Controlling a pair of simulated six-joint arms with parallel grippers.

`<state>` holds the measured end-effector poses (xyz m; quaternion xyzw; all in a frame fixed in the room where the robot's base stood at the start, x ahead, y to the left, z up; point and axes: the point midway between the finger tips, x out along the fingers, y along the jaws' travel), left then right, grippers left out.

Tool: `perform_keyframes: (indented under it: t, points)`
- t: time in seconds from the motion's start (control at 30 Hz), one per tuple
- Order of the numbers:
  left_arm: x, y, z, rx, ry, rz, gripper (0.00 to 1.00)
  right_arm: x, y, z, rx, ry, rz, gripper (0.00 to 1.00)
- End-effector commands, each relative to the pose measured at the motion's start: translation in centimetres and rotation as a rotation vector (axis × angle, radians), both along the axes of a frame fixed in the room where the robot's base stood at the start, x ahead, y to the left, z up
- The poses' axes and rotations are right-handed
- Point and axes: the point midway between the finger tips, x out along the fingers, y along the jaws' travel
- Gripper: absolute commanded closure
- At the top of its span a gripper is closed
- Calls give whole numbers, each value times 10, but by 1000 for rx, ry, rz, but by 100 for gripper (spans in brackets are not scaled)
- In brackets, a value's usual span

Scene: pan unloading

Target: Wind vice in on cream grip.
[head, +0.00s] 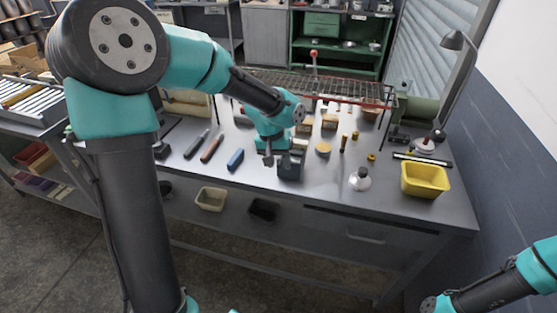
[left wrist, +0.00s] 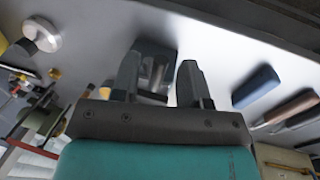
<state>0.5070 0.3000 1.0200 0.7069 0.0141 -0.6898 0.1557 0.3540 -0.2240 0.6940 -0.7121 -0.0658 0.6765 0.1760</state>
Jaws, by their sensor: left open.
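A small dark blue-grey block-shaped thing (head: 290,167), which looks like the vice, stands near the front edge of the metal bench. My left gripper (head: 277,152) is over the bench right beside it, pointing down. In the left wrist view the open fingers of my left gripper (left wrist: 159,66) have the vice (left wrist: 154,63) showing between and beyond them. I cannot tell whether they touch it. I cannot make out a cream grip; the gripper and wrist hide part of the vice. My right gripper is out of view; only part of that arm shows at the lower right.
A wire rack (head: 330,88) spans the back. Bare bench (head: 325,190) lies right of the vice.

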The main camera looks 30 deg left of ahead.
Motion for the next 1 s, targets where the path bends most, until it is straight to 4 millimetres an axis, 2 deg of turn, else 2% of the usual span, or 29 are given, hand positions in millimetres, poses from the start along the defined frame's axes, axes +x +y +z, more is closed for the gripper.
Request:
perform_keyframes:
  t: [0.03, 0.47, 1.0]
  points:
    - [0, 0, 0, 0, 0, 0, 60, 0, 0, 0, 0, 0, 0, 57]
    - [0, 0, 1, 0, 0, 0, 100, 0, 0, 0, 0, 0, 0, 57]
    - [1, -5, 2, 75, 17, -4, 100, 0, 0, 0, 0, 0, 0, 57]
